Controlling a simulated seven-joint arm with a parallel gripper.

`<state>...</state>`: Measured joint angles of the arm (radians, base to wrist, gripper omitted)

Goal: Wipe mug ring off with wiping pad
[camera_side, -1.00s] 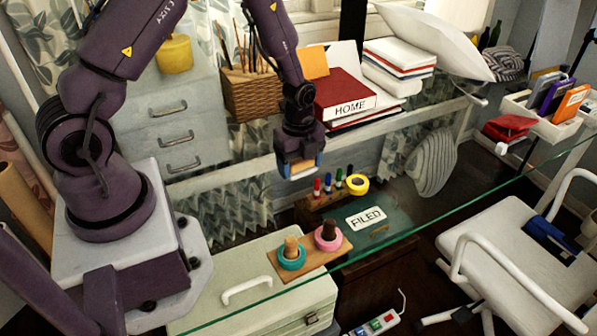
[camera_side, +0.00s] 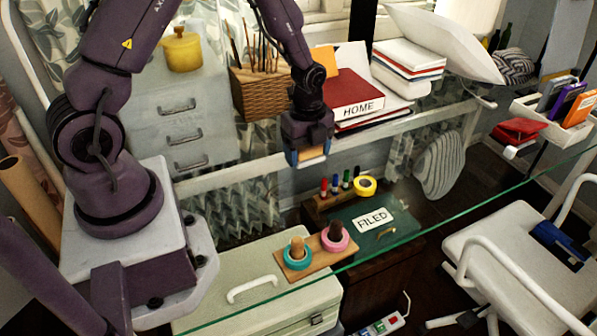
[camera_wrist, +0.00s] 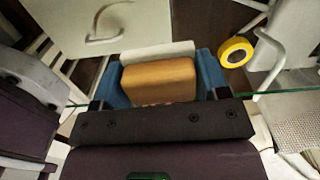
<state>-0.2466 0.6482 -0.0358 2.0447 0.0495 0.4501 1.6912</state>
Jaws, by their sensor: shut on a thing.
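My gripper (camera_side: 310,153) is shut on the wiping pad (camera_wrist: 158,80), a block with a tan wooden back. A pale white layer shows along the pad's far edge in the wrist view. In the side view the pad (camera_side: 312,153) shows between the blue fingertips, over the rear part of the glass desk. I cannot tell whether it touches the glass.
A yellow tape roll (camera_side: 365,186) and several markers (camera_side: 345,180) stand right of my gripper. A board with teal and pink rings (camera_side: 318,262) is nearer the front.

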